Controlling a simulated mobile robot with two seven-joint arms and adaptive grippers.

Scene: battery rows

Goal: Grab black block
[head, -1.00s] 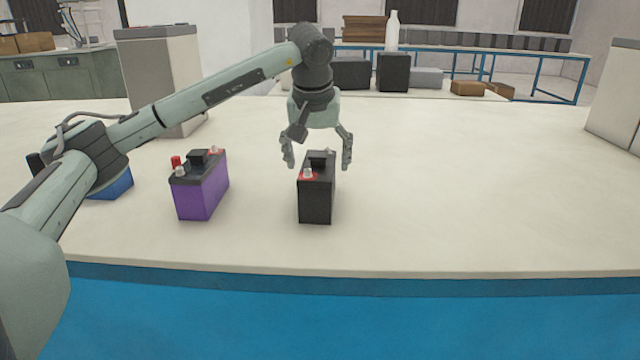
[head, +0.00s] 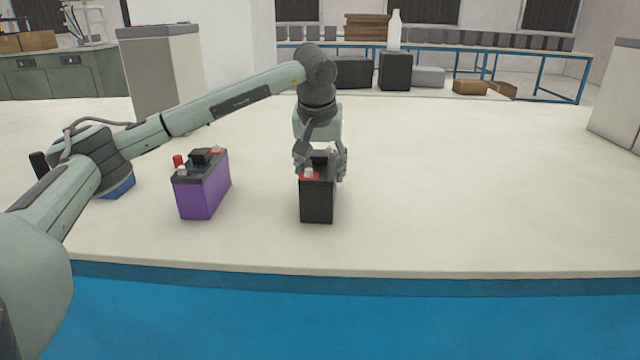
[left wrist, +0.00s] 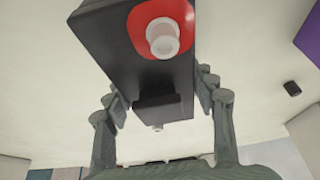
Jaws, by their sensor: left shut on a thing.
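The black block (head: 317,205) is a black battery with a red terminal patch and pale posts on top. It stands upright on the white table (head: 450,200). My left gripper (head: 320,170) is over its top and shut on it, one finger on each side. In the left wrist view the black block (left wrist: 115,55) fills the upper middle, with its red-ringed white post toward the top. The fingers of my left gripper (left wrist: 160,105) flank the block there. My right gripper is not in view.
A purple battery (head: 203,190) stands to the left of the black one. A blue battery (head: 120,188) is partly hidden behind my left arm. A grey box (head: 160,80) stands at the back left. The table to the right is clear.

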